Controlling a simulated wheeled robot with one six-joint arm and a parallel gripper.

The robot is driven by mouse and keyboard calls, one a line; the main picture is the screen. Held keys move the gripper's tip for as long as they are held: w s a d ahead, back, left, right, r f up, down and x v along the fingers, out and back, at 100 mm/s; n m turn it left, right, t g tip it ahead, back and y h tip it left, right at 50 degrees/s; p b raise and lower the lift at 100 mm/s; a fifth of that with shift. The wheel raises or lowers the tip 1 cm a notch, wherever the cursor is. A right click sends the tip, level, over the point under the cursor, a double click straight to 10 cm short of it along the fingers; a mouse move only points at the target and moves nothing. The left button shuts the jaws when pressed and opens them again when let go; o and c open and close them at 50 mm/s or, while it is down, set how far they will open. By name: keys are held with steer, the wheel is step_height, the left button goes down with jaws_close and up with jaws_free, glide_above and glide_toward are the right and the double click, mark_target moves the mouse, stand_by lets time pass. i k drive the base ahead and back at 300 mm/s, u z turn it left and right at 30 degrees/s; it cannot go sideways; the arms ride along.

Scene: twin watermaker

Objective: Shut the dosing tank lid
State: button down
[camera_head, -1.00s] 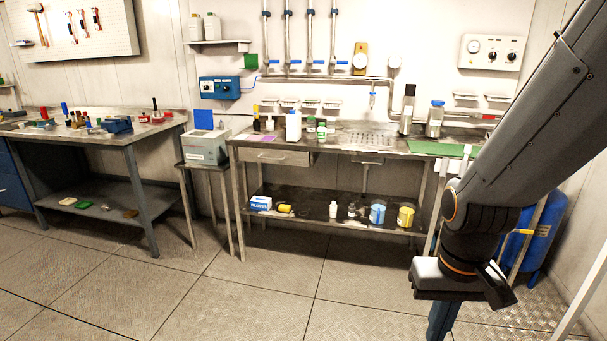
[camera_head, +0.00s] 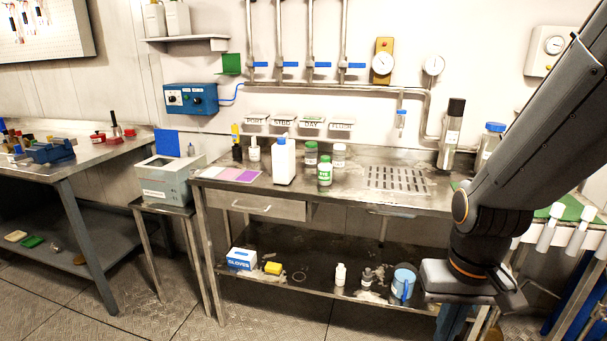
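A grey-green box (camera_head: 168,183) with a label too small to read stands on a small metal stand left of the bench. It looks like the dosing tank. Its top shows a dark opening. A blue square panel (camera_head: 167,142) stands upright at its back edge, and looks like the raised lid; I cannot see a hinge. My gripper (camera_head: 472,300) hangs at the lower right, in front of the bench's right part, well apart from the box. Its fingers are not clearly seen, so I cannot tell whether it is open. I see nothing held in it.
The steel bench (camera_head: 345,193) right of the box carries a white bottle (camera_head: 284,163) and several jars. A workbench (camera_head: 88,158) with tools stands to the left. A blue control box (camera_head: 190,98) hangs on the wall above. Open floor lies in front of the stand.

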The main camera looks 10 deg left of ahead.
mark_target(167, 140)
steer(key=i, duration=0.55)
steer(key=u, duration=1.95)
steer(key=i, duration=2.1)
steer(key=z, duration=2)
steer(key=i, duration=0.5)
steer(key=z, duration=0.05)
